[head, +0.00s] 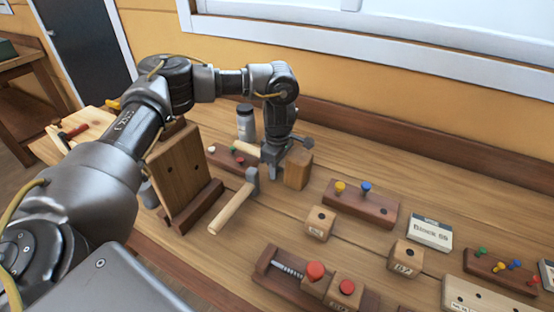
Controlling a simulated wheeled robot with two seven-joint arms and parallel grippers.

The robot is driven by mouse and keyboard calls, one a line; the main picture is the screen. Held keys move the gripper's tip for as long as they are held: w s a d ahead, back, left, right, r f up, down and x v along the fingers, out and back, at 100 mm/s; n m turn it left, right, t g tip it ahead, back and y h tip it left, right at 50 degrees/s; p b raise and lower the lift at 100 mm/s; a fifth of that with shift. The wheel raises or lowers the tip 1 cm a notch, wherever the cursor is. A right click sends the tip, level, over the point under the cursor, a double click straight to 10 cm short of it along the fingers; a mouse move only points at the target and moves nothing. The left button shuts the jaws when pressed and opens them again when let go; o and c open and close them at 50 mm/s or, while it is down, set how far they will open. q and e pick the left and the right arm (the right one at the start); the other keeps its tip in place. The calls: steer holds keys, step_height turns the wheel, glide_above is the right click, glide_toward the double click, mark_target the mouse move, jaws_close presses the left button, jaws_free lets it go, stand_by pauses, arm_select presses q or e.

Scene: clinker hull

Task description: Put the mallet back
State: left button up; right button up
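The mallet appears to be the tool with a blocky wooden head (299,171) and a pale handle (246,149) pointing left on the bench. My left gripper (286,151) is pointed down right over it, where handle and head meet. Its dark fingers look spread apart; the gripper hides part of the handle, and I cannot tell whether they touch it. A hammer (231,209) with a pale wooden handle and grey metal head lies nearer, apart from the gripper. My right gripper is out of view.
A wooden stand (179,177) rises left of the hammer. Peg boards (361,206), small blocks (319,223), a label card (430,233) and a red-knobbed fixture (315,275) crowd the right and front. My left arm crosses the left side.

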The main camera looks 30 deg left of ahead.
arm_select(q)
steer(key=r, duration=1.2)
steer(key=shift+s+d+r+p, duration=0.15)
steer(key=shift+d+r+p, duration=0.05)
steer(key=shift+r+p, duration=0.1)
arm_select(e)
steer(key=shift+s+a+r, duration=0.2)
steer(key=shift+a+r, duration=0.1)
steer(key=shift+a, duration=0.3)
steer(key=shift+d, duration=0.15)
